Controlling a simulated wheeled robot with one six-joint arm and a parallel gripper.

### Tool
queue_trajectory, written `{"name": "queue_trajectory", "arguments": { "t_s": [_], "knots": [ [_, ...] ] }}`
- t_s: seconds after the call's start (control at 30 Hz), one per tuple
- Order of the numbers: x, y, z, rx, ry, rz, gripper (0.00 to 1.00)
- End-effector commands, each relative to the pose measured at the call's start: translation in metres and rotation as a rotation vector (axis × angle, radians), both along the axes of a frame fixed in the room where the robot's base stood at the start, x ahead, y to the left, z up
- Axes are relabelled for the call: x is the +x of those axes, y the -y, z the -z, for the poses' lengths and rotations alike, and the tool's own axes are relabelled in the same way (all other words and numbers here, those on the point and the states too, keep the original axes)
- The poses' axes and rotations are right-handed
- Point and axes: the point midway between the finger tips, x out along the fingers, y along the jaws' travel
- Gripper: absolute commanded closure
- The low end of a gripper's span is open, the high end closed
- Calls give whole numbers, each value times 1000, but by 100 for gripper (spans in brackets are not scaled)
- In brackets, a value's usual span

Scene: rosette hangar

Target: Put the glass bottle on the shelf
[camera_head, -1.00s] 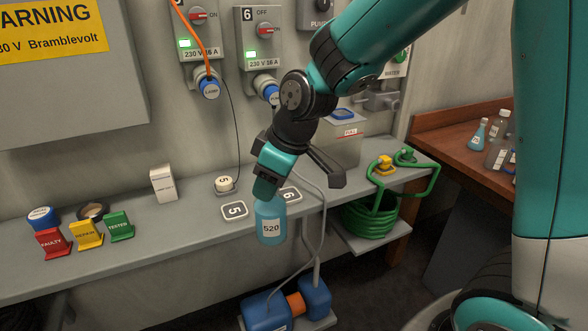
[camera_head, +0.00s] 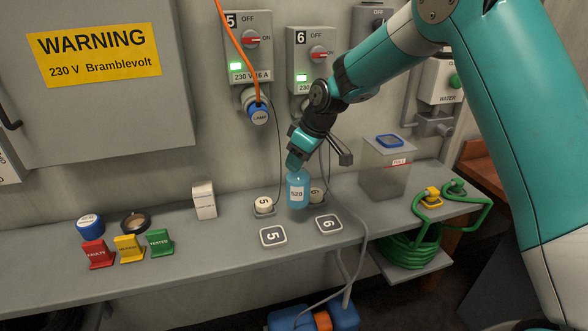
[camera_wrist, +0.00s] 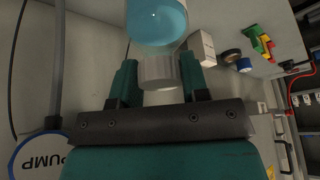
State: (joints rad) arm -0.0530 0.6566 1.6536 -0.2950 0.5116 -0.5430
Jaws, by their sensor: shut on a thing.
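The glass bottle (camera_head: 298,190), blue with a white label reading 520, hangs upright below my gripper (camera_head: 295,165) in the head view. My gripper is shut on the bottle's neck. In the wrist view the bottle (camera_wrist: 157,25) shows its blue body beyond the clear neck, between the two teal fingers. The grey shelf (camera_head: 190,245) runs along the wall, and the bottle is over it, near the number plates 5 (camera_head: 273,236) and 6 (camera_head: 328,223). I cannot tell whether its base touches the shelf.
A clear box with a blue lid (camera_head: 385,168) stands to the right. A small white carton (camera_head: 204,200) and red, yellow and green tags (camera_head: 130,248) stand to the left. Cables hang in front of the wall. A green hose (camera_head: 415,245) is at the shelf's right end.

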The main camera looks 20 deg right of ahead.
Motion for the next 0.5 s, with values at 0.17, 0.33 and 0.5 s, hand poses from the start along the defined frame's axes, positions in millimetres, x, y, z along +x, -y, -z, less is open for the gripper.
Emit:
{"name": "queue_trajectory", "arguments": {
  "t_s": [0.17,0.33,0.5],
  "knots": [
    [22,-2,8,0,-3,-2,100],
    [22,-2,27,1,0,-3,100],
    [21,-3,44,1,-3,-3,100]
  ]
}}
